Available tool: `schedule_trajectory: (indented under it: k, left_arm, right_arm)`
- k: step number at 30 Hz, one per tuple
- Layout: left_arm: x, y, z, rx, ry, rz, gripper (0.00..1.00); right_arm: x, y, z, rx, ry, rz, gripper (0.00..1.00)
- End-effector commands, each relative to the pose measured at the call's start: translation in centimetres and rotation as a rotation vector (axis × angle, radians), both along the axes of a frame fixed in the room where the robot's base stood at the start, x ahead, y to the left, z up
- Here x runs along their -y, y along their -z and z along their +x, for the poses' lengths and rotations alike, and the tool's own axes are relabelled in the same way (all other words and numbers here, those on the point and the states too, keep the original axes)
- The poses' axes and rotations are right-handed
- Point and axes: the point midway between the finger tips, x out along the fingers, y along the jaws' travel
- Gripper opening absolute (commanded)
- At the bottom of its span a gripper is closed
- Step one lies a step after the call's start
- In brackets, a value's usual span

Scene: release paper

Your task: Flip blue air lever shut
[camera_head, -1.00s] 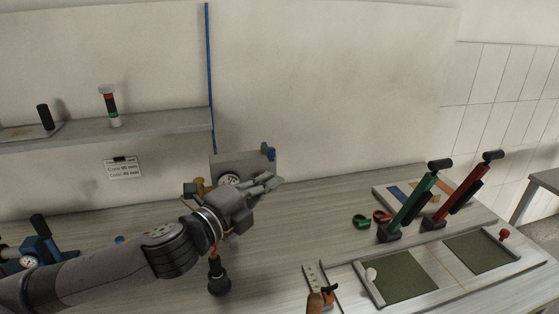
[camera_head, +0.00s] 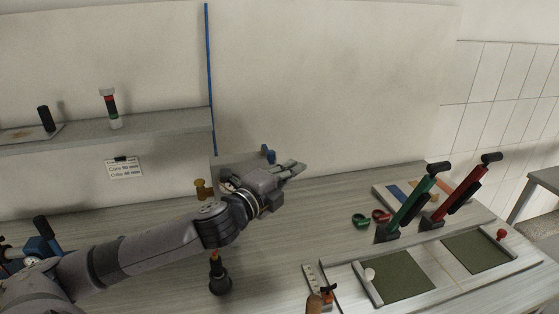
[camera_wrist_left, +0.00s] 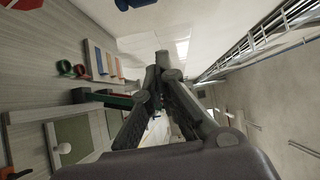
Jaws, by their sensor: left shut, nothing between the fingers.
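The blue air lever (camera_head: 270,156) sits at the right end of a grey panel (camera_head: 229,160) against the back wall. My left gripper (camera_head: 300,167) is just in front and to the right of the lever in the head view, pointing right. It is shut and empty. My wrist and hand hide much of the panel's lower front. A blue part shows at the top edge of the left wrist view (camera_wrist_left: 131,4), apart from my left fingertips (camera_wrist_left: 162,62). I cannot tell whether the gripper touches the lever. My right gripper is not in view.
Green (camera_head: 411,204) and red (camera_head: 462,189) handled tools stand on the bench at the right, behind a framed board (camera_head: 360,284). A black-based tool (camera_head: 220,279) stands below my left arm. A shelf (camera_head: 160,125) is at the back left. The bench between gripper and board is mostly clear.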

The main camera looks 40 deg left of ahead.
Motion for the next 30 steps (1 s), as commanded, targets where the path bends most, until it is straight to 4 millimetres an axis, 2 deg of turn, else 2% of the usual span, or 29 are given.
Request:
schedule_trajectory:
  k: [5,18,30]
  left_arm:
    - [0.0,-0.2,1.5,0.0,0.0,0.0,0.0]
    - [-3.3,0.0,0.4,-0.003,0.0,0.001,0.0]
    - [-3.7,0.0,0.3,0.0,0.002,0.001,0.0]
  right_arm:
    - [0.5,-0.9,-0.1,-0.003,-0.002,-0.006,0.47]
    - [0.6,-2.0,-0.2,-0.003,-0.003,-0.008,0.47]
    - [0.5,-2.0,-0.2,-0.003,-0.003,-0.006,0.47]
